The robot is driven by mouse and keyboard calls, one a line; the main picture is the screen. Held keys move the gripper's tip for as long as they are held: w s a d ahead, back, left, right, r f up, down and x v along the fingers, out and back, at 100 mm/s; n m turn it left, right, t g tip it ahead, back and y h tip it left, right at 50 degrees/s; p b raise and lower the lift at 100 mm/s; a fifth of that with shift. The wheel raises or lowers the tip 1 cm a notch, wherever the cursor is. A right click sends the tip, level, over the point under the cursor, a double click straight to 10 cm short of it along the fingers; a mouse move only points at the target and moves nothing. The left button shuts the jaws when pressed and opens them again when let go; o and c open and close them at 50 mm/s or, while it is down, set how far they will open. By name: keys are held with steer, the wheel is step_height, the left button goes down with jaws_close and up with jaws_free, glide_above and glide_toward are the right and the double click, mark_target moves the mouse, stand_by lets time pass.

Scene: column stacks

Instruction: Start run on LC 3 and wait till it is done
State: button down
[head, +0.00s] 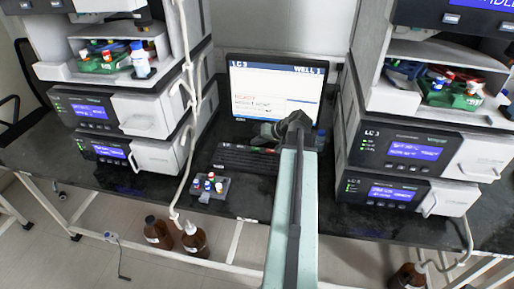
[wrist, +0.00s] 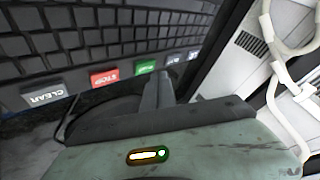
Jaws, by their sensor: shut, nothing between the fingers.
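The LC 3 monitor (head: 275,92) stands at the back of the bench. Contact cannot be told. In the head view my gripper (head: 266,137) is over the keyboard's right part.
A small rack of capped vials (head: 209,187) stands left of my arm. Instrument stacks flank the monitor; the right one (head: 405,150) is marked LC 3. A white tube (head: 187,110) hangs at left. Brown bottles (head: 194,240) stand on the floor.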

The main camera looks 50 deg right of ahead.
mark_target(258, 150)
steer(key=shift+s+f+b, duration=0.1)
steer(key=shift+f+b, duration=0.3)
steer(key=shift+f+b, duration=0.4)
stand_by(0.7)
steer(key=shift+r+p, duration=0.85)
step_height(258, 150, up, 5)
steer(key=p, duration=0.5)
steer(key=shift+r, duration=0.1)
stand_by(4.8)
